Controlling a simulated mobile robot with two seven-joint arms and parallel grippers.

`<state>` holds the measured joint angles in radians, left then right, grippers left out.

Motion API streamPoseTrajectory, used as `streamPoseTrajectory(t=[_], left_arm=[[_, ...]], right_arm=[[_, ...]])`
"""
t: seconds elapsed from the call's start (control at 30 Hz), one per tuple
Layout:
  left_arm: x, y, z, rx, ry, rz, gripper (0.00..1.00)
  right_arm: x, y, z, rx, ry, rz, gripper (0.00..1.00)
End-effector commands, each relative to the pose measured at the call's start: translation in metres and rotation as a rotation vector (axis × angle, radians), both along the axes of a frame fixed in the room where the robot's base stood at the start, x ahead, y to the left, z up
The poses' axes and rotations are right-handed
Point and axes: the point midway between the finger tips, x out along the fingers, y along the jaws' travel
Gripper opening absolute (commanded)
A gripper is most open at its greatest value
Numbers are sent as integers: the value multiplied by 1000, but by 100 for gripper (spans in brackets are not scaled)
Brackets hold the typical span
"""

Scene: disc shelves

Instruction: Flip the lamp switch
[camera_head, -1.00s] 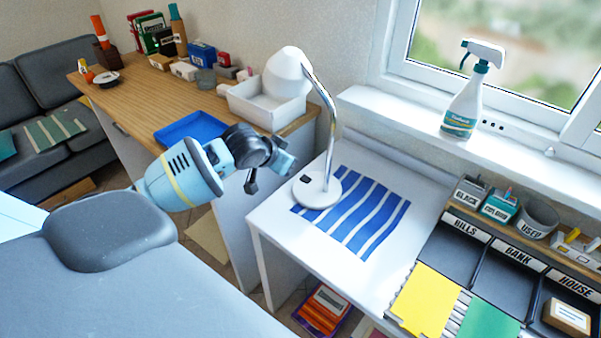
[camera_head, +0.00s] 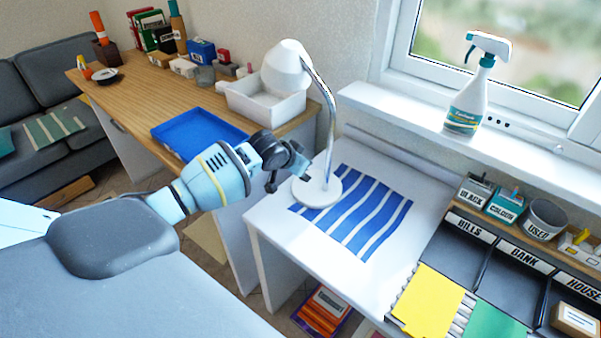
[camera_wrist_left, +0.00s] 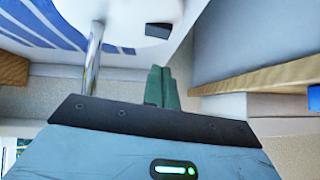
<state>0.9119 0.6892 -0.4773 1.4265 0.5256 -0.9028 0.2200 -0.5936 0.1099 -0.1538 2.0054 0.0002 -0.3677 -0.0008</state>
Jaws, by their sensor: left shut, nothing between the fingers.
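The white lamp (camera_head: 287,68) stands on the white table, with a chrome stem and a round white base (camera_head: 327,192). The dark switch (camera_wrist_left: 158,30) on the base shows in the left wrist view. In the head view my gripper covers the spot where the switch sits. My left gripper (camera_head: 303,173) is at the left side of the lamp base, close to the stem. Its green fingers (camera_wrist_left: 162,88) are shut and empty, pointing toward the switch with a small gap in the wrist picture. Whether they touch it cannot be told. My right gripper is out of view.
A blue-striped cloth (camera_head: 365,215) lies beneath and right of the lamp base. A wooden desk (camera_head: 140,103) with a blue tray (camera_head: 195,150) and white bin (camera_head: 265,115) is at the left. A spray bottle (camera_head: 466,105) stands on the windowsill. Labelled trays (camera_head: 468,240) are at the right.

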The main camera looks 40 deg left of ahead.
Motion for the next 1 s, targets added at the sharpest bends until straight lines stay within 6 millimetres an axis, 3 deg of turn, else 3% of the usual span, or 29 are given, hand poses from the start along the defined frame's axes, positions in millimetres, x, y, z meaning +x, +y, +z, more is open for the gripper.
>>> streamPoseTrajectory(t=[0.1,0.3,1.0], left_arm=[[-2,2,-21,0,4,-1,0],[-1,4,-35,1,1,-1,0],[-2,5,-44,-64,8,-2,0]], right_arm=[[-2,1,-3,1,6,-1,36],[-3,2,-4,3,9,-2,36],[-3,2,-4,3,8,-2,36]])
